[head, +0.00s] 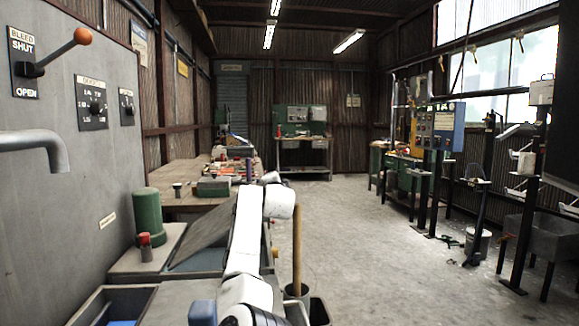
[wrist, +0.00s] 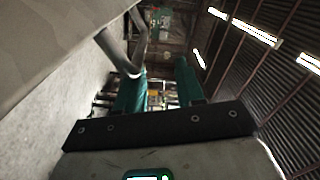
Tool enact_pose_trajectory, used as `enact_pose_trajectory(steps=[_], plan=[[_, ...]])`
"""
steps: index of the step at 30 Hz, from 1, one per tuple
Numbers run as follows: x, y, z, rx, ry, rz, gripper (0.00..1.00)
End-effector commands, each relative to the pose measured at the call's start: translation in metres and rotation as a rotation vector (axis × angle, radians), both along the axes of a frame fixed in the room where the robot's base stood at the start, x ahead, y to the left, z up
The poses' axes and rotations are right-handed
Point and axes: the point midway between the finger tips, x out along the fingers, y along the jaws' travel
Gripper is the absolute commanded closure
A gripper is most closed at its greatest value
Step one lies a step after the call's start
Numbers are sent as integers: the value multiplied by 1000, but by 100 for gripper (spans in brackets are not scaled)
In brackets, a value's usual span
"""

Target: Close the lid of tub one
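At the lower left of the head view a grey tub (head: 84,308) stands open, with something blue inside. Behind it, a slanted grey panel (head: 205,238), which looks like a raised lid, leans over a dark opening. I cannot read any number that marks tub one. My white arm reaches up past the panel's right side. My gripper's fingers cannot be made out in the head view. In the wrist view my gripper (wrist: 160,85) shows two teal fingers set apart, with nothing seen between them. A bent grey bar lies beyond the fingers.
A grey wall panel (head: 75,150) with an orange-knobbed lever (head: 82,37) and a spout (head: 40,145) stands at left. A green cylinder (head: 147,212) and a small red-topped item (head: 145,247) sit near the slanted panel. Open concrete floor (head: 370,240) lies to the right.

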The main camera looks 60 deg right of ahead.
Motion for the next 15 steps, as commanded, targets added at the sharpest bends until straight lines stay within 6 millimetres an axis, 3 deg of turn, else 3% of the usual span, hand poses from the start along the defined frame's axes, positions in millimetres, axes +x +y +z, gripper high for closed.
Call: enact_pose_trajectory(steps=[9,15], plan=[[-36,26,51,-2,-1,1,62],[-62,44,63,-1,0,1,62]])
